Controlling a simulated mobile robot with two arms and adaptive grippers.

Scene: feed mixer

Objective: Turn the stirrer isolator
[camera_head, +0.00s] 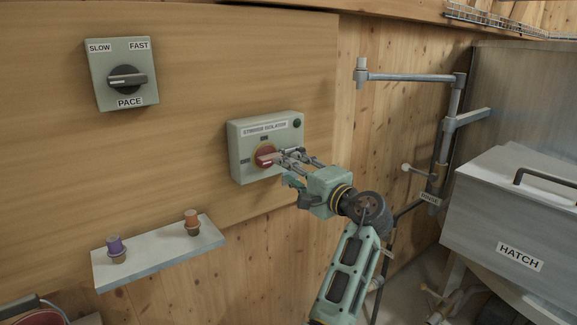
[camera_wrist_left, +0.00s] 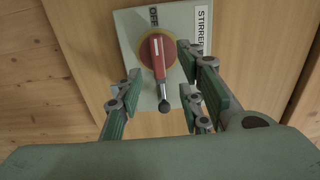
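The stirrer isolator (camera_head: 240,165) is a pale grey-green box on the wooden wall, with a red handle (camera_head: 266,158) on a yellow ring. In the left wrist view, the red handle (camera_wrist_left: 157,58) is in line with the OFF label (camera_wrist_left: 153,16), and a dark rounded tip shows at its near end. My left gripper (camera_head: 285,159) is at the front of the box, right of the handle's middle. In the wrist view, its spread fingers (camera_wrist_left: 162,88) stand on either side of the handle, with gaps visible. My right gripper is not in view.
A PACE switch box (camera_head: 112,92) is on the wall at upper left. A pipe arm (camera_head: 410,77) and a metal HATCH bin (camera_head: 500,225) stand at right.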

